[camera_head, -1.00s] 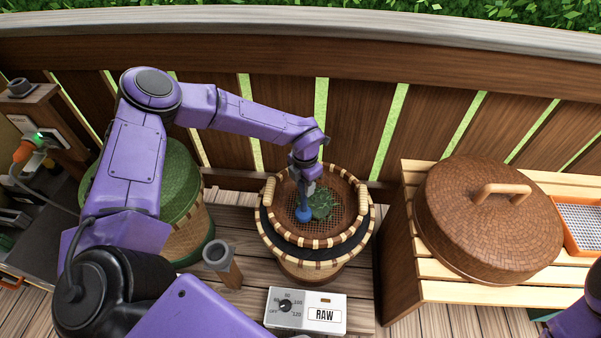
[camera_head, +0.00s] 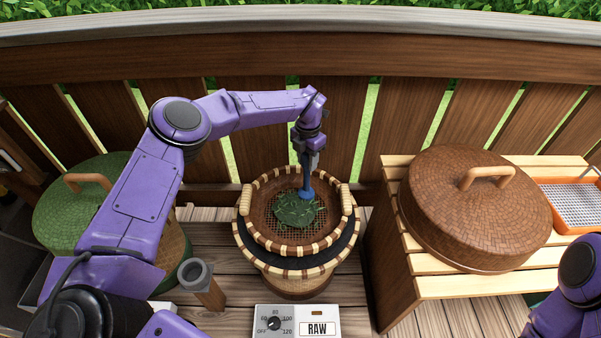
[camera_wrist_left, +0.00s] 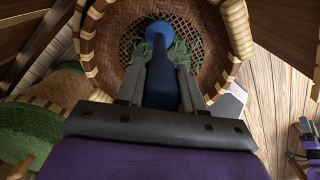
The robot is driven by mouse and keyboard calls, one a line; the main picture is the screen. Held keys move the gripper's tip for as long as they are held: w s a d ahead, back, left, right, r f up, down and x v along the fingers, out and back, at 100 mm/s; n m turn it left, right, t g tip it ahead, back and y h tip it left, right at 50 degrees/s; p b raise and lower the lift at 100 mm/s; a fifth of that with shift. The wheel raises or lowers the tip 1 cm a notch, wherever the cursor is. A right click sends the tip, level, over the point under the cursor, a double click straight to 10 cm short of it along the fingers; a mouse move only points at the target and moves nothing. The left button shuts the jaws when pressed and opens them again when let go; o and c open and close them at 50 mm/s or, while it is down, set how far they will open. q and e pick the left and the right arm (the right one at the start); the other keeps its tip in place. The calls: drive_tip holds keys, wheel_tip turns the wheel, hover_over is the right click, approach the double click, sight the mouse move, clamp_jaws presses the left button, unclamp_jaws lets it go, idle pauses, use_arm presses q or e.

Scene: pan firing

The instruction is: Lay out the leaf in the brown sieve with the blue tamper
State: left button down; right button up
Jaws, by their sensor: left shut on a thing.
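The brown sieve (camera_head: 262,236) is a round woven basket with a mesh floor and a pale-and-brown banded rim, seated on a dark-ringed round stand. A patch of dark green leaf (camera_head: 294,210) lies on the mesh. My left gripper (camera_head: 306,165) is above the sieve, shut on the handle of the blue tamper (camera_head: 306,193). The tamper points down, its round blue head at the back edge of the leaf; I cannot tell whether it presses on it. In the left wrist view the tamper (camera_wrist_left: 160,62) hides part of the leaf (camera_wrist_left: 180,55).
A control box (camera_head: 297,322) reading RAW stands in front. A green-lidded basket (camera_head: 75,205) is left, with a small empty tube holder (camera_head: 203,285) nearby. A brown domed lid (camera_head: 475,215) and an orange tray (camera_head: 568,228) sit on the slatted table at right. A fence closes the back.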

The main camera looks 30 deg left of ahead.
use_arm(q)
drive_tip(key=s+d+p, duration=0.3)
drive_tip(key=s+d, duration=0.1)
drive_tip(key=s, duration=0.4)
wheel_tip(320, 180, up, 10)
drive_tip(key=p, duration=0.8)
drive_tip(key=shift+a+f, duration=0.15)
